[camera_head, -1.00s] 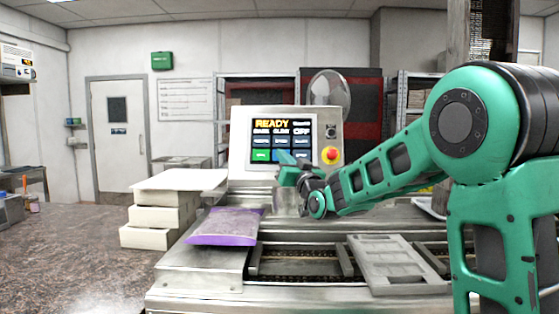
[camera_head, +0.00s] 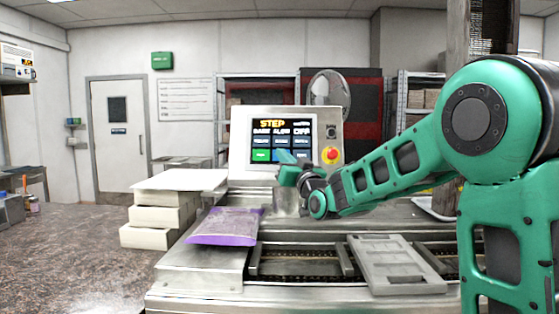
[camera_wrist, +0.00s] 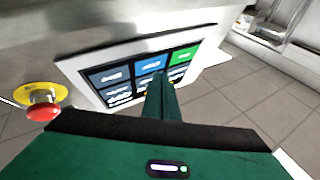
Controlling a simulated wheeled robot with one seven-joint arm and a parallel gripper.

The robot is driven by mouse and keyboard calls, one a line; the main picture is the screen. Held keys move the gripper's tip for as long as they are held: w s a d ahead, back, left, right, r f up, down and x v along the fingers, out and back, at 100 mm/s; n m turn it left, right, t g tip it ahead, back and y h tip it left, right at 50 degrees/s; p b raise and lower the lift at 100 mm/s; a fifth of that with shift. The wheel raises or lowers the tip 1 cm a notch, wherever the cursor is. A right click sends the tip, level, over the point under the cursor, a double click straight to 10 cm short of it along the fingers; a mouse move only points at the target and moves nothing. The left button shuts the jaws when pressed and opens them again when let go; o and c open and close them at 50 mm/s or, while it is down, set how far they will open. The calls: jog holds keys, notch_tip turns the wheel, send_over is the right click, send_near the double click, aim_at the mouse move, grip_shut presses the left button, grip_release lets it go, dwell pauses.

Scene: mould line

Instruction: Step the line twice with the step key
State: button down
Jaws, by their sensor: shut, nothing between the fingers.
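The control panel (camera_head: 240,145) stands behind the line with a lit screen that reads "STEP" in yellow at the top. Below are rows of dark blue keys and a green key (camera_head: 261,155). My gripper (camera_head: 284,157) is shut and empty, its tips at the lower part of the screen. In the wrist view the closed fingers (camera_wrist: 160,92) overlap the keys beside a blue key (camera_wrist: 150,65) and the green key (camera_wrist: 183,55). The fingers hide part of the keys, so I cannot tell which key is the step key or whether they touch it.
A red stop button (camera_head: 331,154) sits at the panel's right. A grey mould (camera_head: 395,262) lies on the conveyor rails. A purple bag (camera_head: 225,226) lies left of the rails, near stacked white boxes (camera_head: 155,215). The counter at left is mostly clear.

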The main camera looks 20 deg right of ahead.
jog(key=shift+s, duration=0.1)
jog(key=s, duration=0.1)
jog(key=s+a+r, duration=0.1)
jog(key=s, duration=0.2)
jog(key=shift+s+a+r, duration=0.15)
jog(key=shift+a+r, duration=0.05)
jog(key=shift+r, duration=0.1)
